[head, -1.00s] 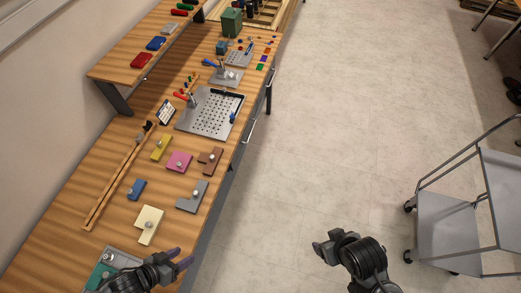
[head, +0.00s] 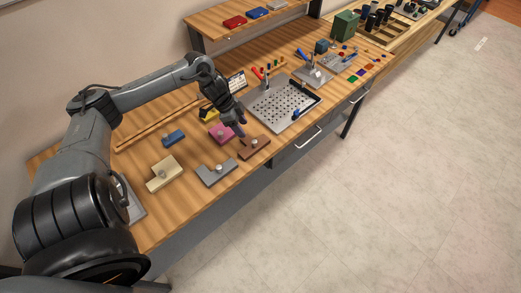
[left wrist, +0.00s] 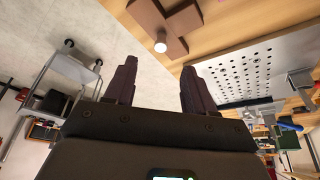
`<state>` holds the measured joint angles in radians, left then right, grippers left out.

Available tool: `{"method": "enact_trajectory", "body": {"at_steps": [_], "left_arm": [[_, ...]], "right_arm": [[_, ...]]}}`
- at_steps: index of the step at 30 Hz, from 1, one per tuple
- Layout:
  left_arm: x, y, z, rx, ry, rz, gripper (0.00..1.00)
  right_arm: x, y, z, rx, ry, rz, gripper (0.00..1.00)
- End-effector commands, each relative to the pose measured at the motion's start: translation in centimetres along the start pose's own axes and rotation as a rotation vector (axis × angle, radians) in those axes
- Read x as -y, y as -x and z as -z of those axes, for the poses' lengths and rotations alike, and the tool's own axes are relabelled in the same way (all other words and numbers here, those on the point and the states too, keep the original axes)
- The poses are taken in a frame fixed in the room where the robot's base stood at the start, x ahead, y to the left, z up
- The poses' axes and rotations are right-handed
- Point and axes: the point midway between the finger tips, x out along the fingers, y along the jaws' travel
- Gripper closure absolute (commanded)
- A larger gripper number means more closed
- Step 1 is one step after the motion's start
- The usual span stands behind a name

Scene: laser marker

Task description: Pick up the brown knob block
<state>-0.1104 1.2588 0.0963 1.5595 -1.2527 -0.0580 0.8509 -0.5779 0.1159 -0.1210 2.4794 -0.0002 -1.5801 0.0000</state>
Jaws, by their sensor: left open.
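The brown knob block (head: 256,149) lies on the wooden bench near its front edge, with a pale round knob on top. It also shows in the left wrist view (left wrist: 150,17) at the top, beyond the fingertips. My left gripper (head: 241,130) is above and just behind the brown block, beside the pink block. Its two fingers (left wrist: 158,75) are apart with nothing between them in the left wrist view. My right gripper is not in these views.
A pink block (head: 219,134), partly hidden yellow block (head: 208,115), grey block (head: 217,174), cream block (head: 163,174) and blue block (head: 174,138) lie nearby. A perforated metal plate (head: 283,105) stands to the right. The floor in front is clear.

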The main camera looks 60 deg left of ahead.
Motion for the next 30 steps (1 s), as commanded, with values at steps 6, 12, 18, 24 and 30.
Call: {"method": "enact_trajectory", "body": {"at_steps": [6,12,18,24,30], "left_arm": [[0.3,-2.3,0.4,-0.013,-0.001,0.006,0.46],[0.3,-4.8,0.4,-0.012,0.0,0.007,0.46],[0.2,-5.8,0.4,-0.011,-0.002,0.006,0.46],[0.2,-7.9,0.5,-0.012,-0.001,0.004,0.46],[0.2,-10.2,0.6,-0.011,-0.001,0.006,0.46]], "right_arm": [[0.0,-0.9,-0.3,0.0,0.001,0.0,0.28],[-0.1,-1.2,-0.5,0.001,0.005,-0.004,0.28],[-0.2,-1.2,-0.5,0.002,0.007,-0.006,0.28],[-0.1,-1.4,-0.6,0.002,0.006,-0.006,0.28],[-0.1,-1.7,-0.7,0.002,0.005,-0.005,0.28]]}}
